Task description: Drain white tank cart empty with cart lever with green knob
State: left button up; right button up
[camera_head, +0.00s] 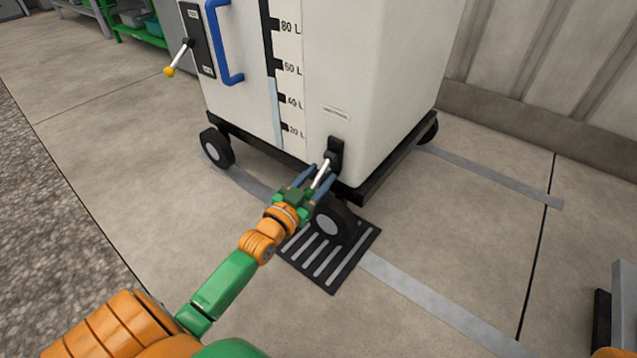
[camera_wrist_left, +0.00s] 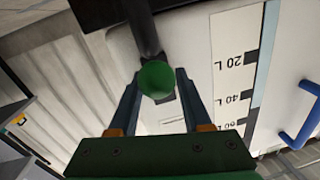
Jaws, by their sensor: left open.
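The white tank cart (camera_head: 375,75) stands on black wheels in the middle of the head view. Its level strip (camera_head: 276,105) shows pale blue up to a little below the 60 L mark. The cart lever (camera_head: 320,174) sticks out from a black mount low on the front face. Its green knob (camera_wrist_left: 157,78) shows in the left wrist view, between the fingers. My left gripper (camera_head: 321,180) is open around the lever's end, with a finger on each side and gaps visible in the wrist view. My right gripper is not in view.
A black floor drain grate (camera_head: 331,258) lies under the cart's front wheel (camera_head: 334,222). A second lever with a yellow knob (camera_head: 170,71) and a blue handle (camera_head: 222,45) are on the cart's front. Green shelving (camera_head: 135,30) stands at the back left.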

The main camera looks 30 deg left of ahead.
pick_arm(q)
grip_shut()
dwell(1.4)
